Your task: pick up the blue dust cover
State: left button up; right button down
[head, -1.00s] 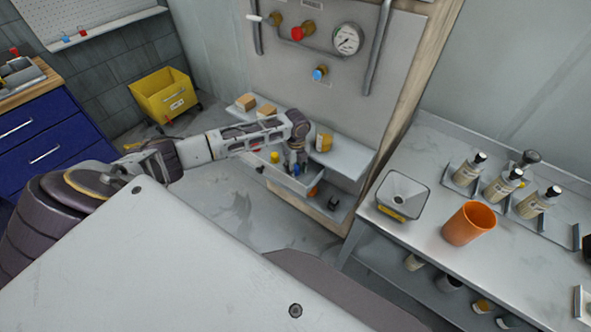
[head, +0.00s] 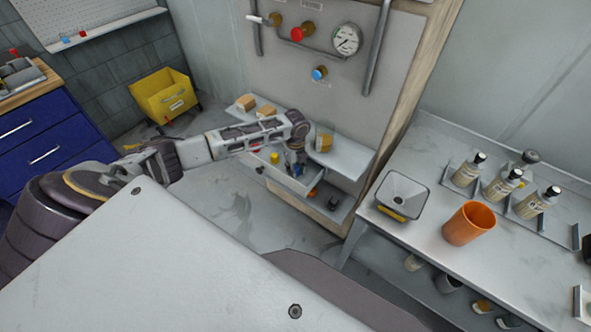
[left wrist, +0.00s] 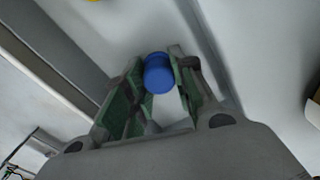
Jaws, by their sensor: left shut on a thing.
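The blue dust cover (left wrist: 158,73) is a small round blue cap. In the left wrist view it sits between the tips of my left gripper (left wrist: 157,88), with a finger on each side. My left gripper is shut on it. In the head view my left gripper (head: 296,168) points down into the open drawer under the wall shelf, and a small bit of blue shows by its tips. The rest of the cover is hidden there. My right gripper is not in view.
The drawer (head: 285,182) has low walls close around my gripper, and a yellow item (head: 274,158) lies in it. The shelf (head: 340,160) above holds a jar (head: 324,140) beside my wrist. A blue knob (head: 319,72) is on the panel.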

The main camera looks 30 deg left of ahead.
aim_at(296, 168)
pick_arm(q)
jog(key=shift+r+b, duration=0.5)
jog(key=shift+r, duration=4.5)
jog(key=shift+d, duration=0.1)
